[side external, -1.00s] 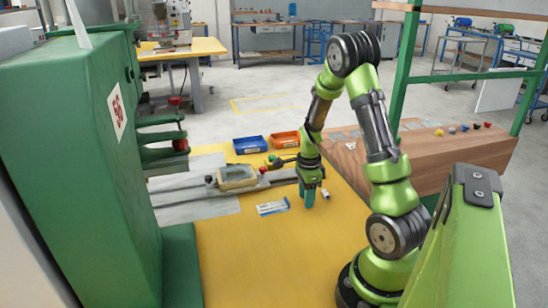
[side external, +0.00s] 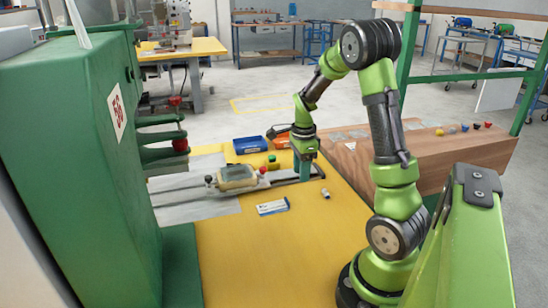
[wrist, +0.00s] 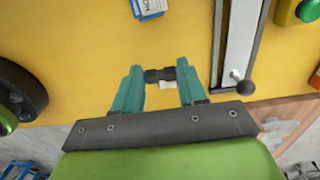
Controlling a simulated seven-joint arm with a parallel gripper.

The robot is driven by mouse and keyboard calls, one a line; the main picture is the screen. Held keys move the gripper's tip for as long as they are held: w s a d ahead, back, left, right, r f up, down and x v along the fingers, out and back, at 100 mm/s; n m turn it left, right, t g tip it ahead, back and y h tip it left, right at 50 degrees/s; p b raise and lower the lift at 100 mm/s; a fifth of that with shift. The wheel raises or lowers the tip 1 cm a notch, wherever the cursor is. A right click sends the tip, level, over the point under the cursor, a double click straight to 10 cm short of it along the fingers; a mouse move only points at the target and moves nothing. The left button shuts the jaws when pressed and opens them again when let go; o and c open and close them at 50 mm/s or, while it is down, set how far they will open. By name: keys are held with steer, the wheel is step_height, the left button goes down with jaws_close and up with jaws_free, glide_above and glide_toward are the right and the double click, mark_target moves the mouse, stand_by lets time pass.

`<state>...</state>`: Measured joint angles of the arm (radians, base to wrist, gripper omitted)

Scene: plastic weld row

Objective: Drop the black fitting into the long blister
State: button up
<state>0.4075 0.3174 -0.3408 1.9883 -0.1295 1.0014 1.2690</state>
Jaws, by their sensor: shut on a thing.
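My gripper (side external: 304,176) is shut on the black fitting (wrist: 158,75), which spans the gap between the two teal fingers in the wrist view (wrist: 160,82). The gripper points down over the yellow table, by the right end of the metal rail (side external: 280,176). A pale, shallow tray in a frame (side external: 236,173) sits on the rail to the left. I cannot tell whether it is the long blister. The fitting is hidden in the side view.
A blue-and-white card (side external: 272,207) and a small pale cylinder (side external: 325,193) lie on the yellow table (side external: 270,250). Blue (side external: 249,145) and orange bins stand behind the rail. The green machine (side external: 85,170) stands at the left. The front of the table is clear.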

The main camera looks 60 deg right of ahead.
steer(key=w+n, duration=0.2)
steer(key=w, duration=0.2)
steer(key=w+n, duration=0.3)
steer(key=w, duration=0.2)
steer(key=w+n, duration=0.3)
steer(key=w, duration=0.1)
steer(key=shift+w+a+f, duration=0.35)
steer(key=shift+a+f, duration=0.05)
steer(key=shift+w+a+f+n, duration=0.4)
steer(key=shift+w+n, duration=0.8)
steer(key=shift+n, duration=0.45)
steer(key=shift+w+a+f+n, duration=0.35)
steer(key=shift+w+n, duration=0.8)
steer(key=shift+n, duration=0.55)
steer(key=shift+w+a+f+n, duration=0.35)
steer(key=shift+w+n, duration=0.85)
steer(key=shift+n, duration=0.45)
steer(key=shift+f, duration=0.15)
steer(key=o, duration=1.1)
steer(key=shift+c, duration=0.5)
